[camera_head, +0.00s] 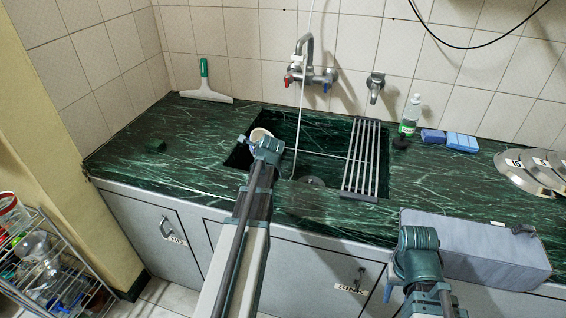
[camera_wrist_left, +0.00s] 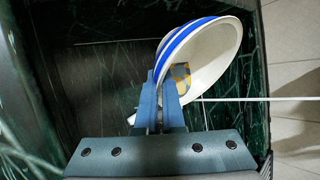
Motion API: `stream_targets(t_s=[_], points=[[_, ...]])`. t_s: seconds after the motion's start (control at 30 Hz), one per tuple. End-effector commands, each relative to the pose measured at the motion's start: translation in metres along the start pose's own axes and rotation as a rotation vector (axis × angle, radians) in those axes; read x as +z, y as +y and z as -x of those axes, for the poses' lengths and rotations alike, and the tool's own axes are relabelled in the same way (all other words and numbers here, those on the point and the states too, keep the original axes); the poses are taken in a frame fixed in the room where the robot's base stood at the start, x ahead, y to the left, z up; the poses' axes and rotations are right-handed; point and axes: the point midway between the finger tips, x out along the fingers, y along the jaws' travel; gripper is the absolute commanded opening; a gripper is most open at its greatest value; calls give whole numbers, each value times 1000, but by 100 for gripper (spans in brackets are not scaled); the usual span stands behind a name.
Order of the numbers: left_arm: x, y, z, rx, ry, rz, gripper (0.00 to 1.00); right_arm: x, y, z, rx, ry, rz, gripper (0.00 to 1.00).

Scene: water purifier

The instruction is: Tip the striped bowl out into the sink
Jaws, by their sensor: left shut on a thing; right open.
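The striped bowl (camera_wrist_left: 213,55), white with blue bands, is held by its rim in my left gripper (camera_wrist_left: 162,100). In the left wrist view it is strongly tilted, its opening toward the lower right. A yellow and grey-blue patterned piece (camera_wrist_left: 181,76) shows at its inside. In the head view a small part of the bowl (camera_head: 261,133) shows beyond my left gripper (camera_head: 260,146), over the left part of the green marble sink (camera_head: 320,133). My right gripper (camera_head: 415,248) is open and empty in front of the counter, at lower right.
A metal rack (camera_head: 362,160) spans the sink's right side. A tap (camera_head: 309,72) with a white cord hangs above. A squeegee (camera_head: 205,88), soap bottle (camera_head: 410,115), blue sponges (camera_head: 450,140) and lids (camera_head: 530,170) line the counter. A grey box (camera_head: 475,250) is near my right gripper.

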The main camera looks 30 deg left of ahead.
Motion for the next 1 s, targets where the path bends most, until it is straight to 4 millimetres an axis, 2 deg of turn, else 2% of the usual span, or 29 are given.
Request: stream_targets(t_s=[1.0], points=[[-2,-3,5,-23,-88,-65,0,0,-1,-7,0,0,0,50]])
